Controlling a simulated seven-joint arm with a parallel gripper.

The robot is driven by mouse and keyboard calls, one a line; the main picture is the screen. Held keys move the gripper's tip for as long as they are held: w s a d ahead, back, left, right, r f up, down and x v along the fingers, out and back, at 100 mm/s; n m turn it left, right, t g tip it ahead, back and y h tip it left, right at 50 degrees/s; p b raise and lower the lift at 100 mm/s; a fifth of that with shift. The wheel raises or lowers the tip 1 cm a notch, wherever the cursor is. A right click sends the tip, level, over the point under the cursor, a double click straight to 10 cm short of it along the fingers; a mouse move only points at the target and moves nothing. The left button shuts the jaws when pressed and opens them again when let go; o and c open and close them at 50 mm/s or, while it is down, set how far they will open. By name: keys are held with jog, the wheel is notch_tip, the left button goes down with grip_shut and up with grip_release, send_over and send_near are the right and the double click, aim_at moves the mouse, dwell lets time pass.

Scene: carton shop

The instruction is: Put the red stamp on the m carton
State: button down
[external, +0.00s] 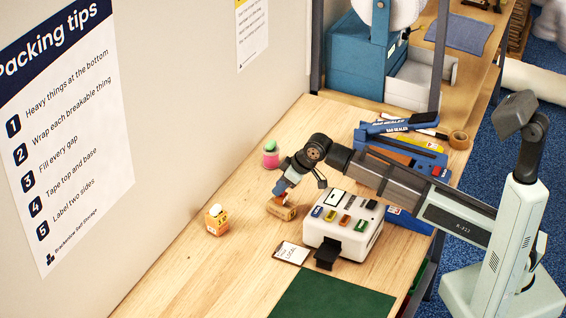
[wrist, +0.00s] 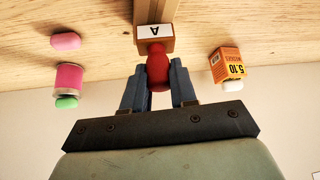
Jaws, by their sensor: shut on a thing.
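My gripper (wrist: 158,92) points down, with its blue fingers on either side of a red stamp handle (wrist: 158,70) and shut on it. Directly at the handle's far end is a small brown block (wrist: 155,45) with a white label that reads like an A. In the external view the red stamp shows as a small patch (external: 284,197) under my fingers, just above the brown block. I cannot tell whether this block is a carton or the stamp's own base, nor whether it touches the wood. No letter m is readable in either view.
An orange box (external: 216,220) with a white top stands to the left, and a pink jar (external: 270,157) behind. A white machine (external: 343,223) with coloured buttons stands close on the right. A card (external: 291,253) and a green mat (external: 330,297) lie in front.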

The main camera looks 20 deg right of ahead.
jog(key=shift+f, duration=0.4)
jog(key=shift+f, duration=0.1)
jog(key=c, duration=0.9)
grip_release()
jog(key=v, duration=1.2)
